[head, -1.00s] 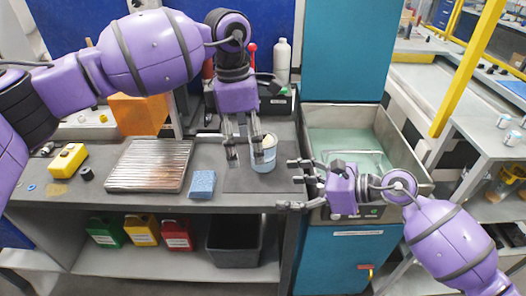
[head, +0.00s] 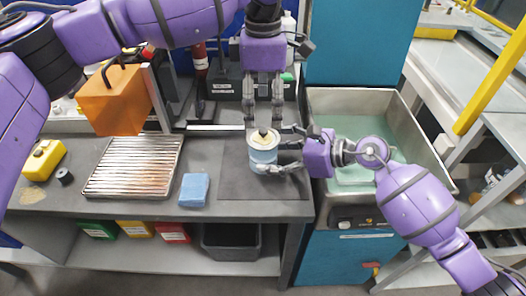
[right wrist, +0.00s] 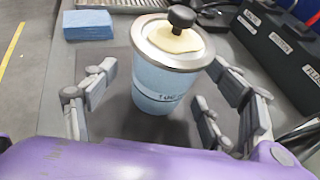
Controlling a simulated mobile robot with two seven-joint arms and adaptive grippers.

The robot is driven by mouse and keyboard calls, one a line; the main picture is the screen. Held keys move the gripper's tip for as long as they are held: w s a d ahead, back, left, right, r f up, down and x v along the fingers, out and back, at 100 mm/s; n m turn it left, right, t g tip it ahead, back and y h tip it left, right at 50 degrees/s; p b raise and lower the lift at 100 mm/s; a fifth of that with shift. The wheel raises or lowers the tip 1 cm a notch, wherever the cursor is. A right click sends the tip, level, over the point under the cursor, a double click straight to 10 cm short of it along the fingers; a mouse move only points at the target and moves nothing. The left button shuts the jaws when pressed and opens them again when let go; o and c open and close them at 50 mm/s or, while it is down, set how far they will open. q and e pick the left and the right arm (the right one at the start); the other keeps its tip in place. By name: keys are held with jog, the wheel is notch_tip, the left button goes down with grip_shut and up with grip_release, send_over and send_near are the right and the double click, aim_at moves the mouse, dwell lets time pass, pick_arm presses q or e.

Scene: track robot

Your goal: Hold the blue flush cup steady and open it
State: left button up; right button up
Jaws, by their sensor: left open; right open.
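The blue flush cup (head: 263,154) stands upright on a dark mat on the bench. Its metal-rimmed lid with a cream centre and a black knob (right wrist: 182,17) is on top. My right gripper (head: 280,150) is open, with its fingers either side of the cup; in the right wrist view the fingers (right wrist: 150,108) flank the cup with gaps showing. My left gripper (head: 264,118) points down from above, open, with its fingertips just above the lid and near the knob. Whether the left fingertips touch the knob cannot be told.
A blue sponge (head: 194,190) and a ribbed metal tray (head: 136,166) lie left of the cup. A sink basin (head: 400,106) is to the right. An orange box (head: 115,100) and a black labelled rack (right wrist: 270,45) stand behind. The bench's front edge is close to the mat.

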pick_arm(q)
jog(key=shift+w+f, duration=0.15)
jog(key=shift+w, duration=0.05)
pick_arm(e)
jog(key=shift+x, duration=1.15)
jog(key=shift+w+a+f, duration=0.15)
jog(key=shift+w+f, duration=0.1)
jog(key=shift+w, duration=0.05)
jog(key=shift+c, duration=0.6)
